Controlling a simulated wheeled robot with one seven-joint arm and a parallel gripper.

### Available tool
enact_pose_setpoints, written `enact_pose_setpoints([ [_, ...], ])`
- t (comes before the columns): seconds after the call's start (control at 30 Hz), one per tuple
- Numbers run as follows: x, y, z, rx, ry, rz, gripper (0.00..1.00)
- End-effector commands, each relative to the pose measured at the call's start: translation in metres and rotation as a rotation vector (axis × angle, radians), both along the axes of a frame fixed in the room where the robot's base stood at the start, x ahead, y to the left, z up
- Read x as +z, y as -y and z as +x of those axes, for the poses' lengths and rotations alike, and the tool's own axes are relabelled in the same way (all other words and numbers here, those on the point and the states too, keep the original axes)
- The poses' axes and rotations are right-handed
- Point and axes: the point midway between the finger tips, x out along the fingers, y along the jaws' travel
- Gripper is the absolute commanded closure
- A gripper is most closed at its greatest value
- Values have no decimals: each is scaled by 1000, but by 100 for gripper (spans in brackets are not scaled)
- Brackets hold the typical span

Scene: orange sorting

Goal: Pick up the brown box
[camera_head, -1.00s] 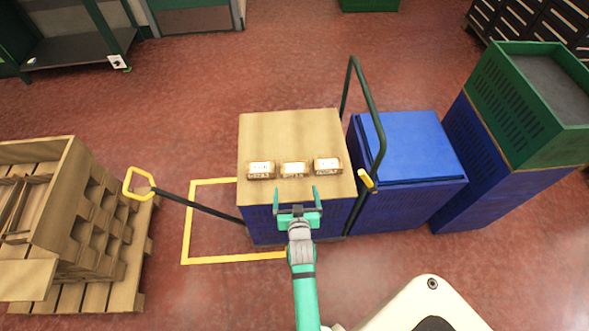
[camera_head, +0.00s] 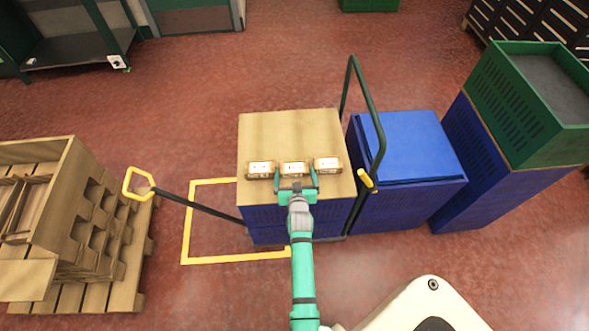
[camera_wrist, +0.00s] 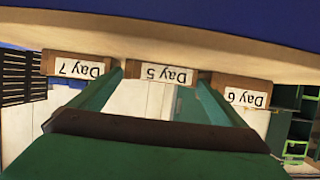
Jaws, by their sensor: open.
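Three small brown boxes with white labels stand in a row on a wooden board. The left box (camera_head: 261,169), middle box (camera_head: 294,168) and right box (camera_head: 327,165) are close together with narrow gaps. The wrist view is upside down; there the middle box (camera_wrist: 168,76) reads "Day 5", with "Day 7" (camera_wrist: 78,67) and "Day 6" (camera_wrist: 240,92) on either side. My gripper (camera_head: 296,178) is open, its two fingers pointing at the middle box, one towards each side of it. Whether the fingers touch any box cannot be told.
The wooden board (camera_head: 290,128) lies on a blue crate stack. A dark cart handle (camera_head: 372,100) rises just right of it. A blue lidded crate (camera_head: 415,150) and a green crate (camera_head: 498,105) stand further right. Wooden pallets (camera_head: 128,260) are at left. The board behind the boxes is clear.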

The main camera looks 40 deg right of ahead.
Motion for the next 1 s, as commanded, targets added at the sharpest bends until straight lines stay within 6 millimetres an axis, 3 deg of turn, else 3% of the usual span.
enact_pose_setpoints([
  [0.23,-1,1,1,0,0,0,5],
  [0.37,-1,1,1,-1,0,0,36],
  [0.4,-1,1,0,-1,0,0,39],
  [0.77,3,1,1,-1,1,-1,39],
  [1.0,28,3,0,-3,3,-2,39],
])
